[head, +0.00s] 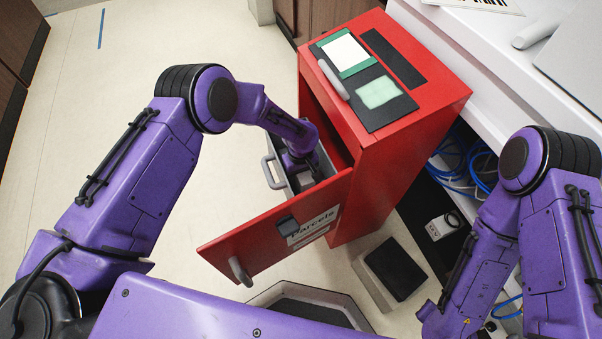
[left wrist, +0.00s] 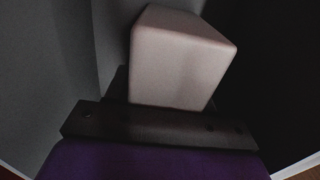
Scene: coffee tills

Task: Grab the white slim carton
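The white slim carton (left wrist: 180,60) shows large in the left wrist view, pale and box-shaped, standing inside a dark grey space. It is directly in front of the dark bar of my left gripper (left wrist: 155,122). The fingers do not show clearly, so I cannot tell whether they touch or grip it.
A white counter (head: 480,70) runs along the right, with blue cables (head: 462,160) below. A box with a dark top (head: 395,268) is on the floor. Floor at left is clear.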

